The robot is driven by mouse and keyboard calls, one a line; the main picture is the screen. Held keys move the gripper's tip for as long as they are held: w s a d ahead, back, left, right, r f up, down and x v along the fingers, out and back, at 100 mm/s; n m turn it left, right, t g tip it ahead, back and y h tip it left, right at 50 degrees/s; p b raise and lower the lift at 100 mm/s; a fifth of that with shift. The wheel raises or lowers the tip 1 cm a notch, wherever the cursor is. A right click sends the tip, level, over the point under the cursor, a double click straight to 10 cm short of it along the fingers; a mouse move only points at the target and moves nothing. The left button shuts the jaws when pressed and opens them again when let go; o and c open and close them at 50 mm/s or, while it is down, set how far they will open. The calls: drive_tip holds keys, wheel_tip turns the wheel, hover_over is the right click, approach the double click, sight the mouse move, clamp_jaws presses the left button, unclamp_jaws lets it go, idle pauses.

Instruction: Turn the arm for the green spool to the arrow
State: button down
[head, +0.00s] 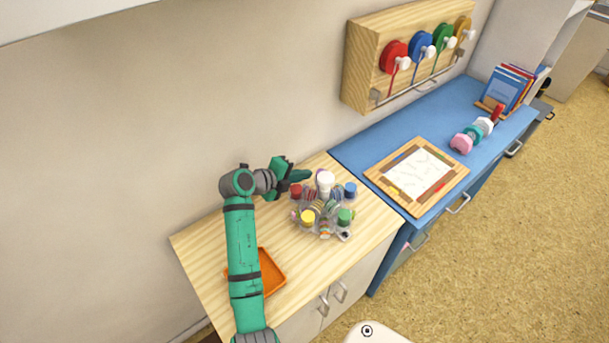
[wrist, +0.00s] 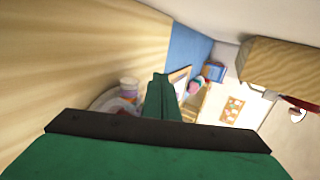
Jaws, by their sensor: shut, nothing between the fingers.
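A clear carousel (head: 323,213) stands on the wooden counter, with a white knob (head: 325,179) in its middle. Around the knob are striped spools and red, blue, yellow (head: 308,217) and green (head: 344,215) caps. The green cap is at the front right. A small dark mark on white (head: 344,236) lies just below it; I cannot tell if it is the arrow. My gripper (head: 302,175) is shut and empty, left of the knob and near the red cap. In the wrist view, its fingers (wrist: 162,98) are together and the carousel (wrist: 112,102) is partly hidden behind them.
A wall rack (head: 368,75) holds red, blue, green and yellow discs with white knobs, above the blue cabinet (head: 400,131). A framed board (head: 415,170), pink and teal objects and books are on the cabinet. An orange tray (head: 272,272) is beside my arm.

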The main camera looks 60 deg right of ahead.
idle(0.4)
drive_tip(key=v, duration=1)
drive_tip(key=shift+a+r, duration=0.25)
drive_tip(key=shift+a, duration=0.05)
drive_tip(key=shift+w, duration=0.2)
